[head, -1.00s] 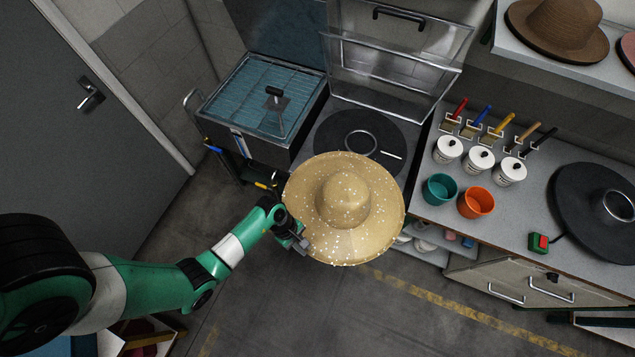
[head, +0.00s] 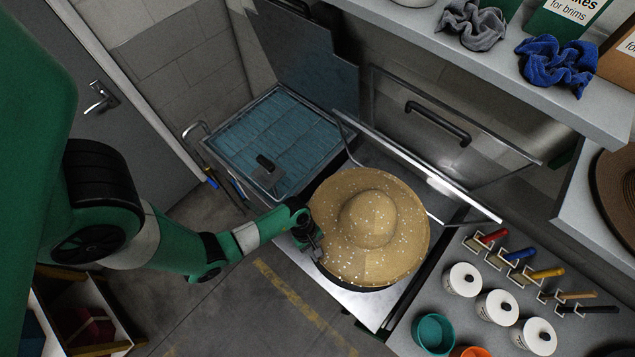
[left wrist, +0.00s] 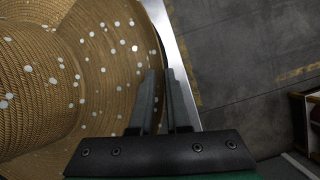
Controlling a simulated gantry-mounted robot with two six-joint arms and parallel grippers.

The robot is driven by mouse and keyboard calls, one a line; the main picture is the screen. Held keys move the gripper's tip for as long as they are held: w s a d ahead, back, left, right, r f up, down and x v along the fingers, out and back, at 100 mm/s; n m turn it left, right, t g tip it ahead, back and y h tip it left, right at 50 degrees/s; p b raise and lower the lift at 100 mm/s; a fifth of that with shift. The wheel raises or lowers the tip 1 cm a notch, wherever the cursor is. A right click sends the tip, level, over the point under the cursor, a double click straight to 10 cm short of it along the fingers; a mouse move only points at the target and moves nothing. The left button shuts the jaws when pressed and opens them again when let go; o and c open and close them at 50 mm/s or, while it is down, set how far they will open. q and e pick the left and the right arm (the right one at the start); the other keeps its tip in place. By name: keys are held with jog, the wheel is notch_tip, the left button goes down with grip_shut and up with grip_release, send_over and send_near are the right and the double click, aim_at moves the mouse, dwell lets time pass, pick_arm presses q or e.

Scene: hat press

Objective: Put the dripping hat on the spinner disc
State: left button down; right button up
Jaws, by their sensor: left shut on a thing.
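The straw hat (head: 368,222), tan with a wide brim and white droplets, lies crown up over the open-lidded metal bay (head: 381,307). A dark disc edge (head: 345,281) shows just below its near brim; the rest of the disc is hidden, and I cannot tell whether the hat rests on it. My left gripper (head: 312,240) is shut on the brim's left edge. In the left wrist view, the brim (left wrist: 118,85) lies between and left of the gripper's fingers (left wrist: 165,100). My right gripper is not in view.
A clear lid (head: 440,125) stands open behind the hat. A blue-topped basin (head: 275,135) adjoins the bay at left. Brushes, white pots (head: 497,307) and a teal cup (head: 434,332) stand on the right counter. A shelf (head: 480,58) overhangs at upper right.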

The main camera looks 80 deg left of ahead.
pick_arm(q)
jog(key=shift+w+a, duration=0.15)
jog(key=shift+w, duration=0.05)
jog(key=shift+s+f, duration=0.15)
jog(key=shift+f, duration=0.05)
jog(key=shift+s+d+f+b, duration=0.1)
jog(key=shift+d+f+b, duration=0.15)
jog(key=shift+b, duration=0.2)
notch_tip(320, 180, down, 2)
jog(key=shift+a+f+b, duration=0.1)
jog(key=shift+f+b, duration=0.05)
jog(key=shift+b, duration=1.1)
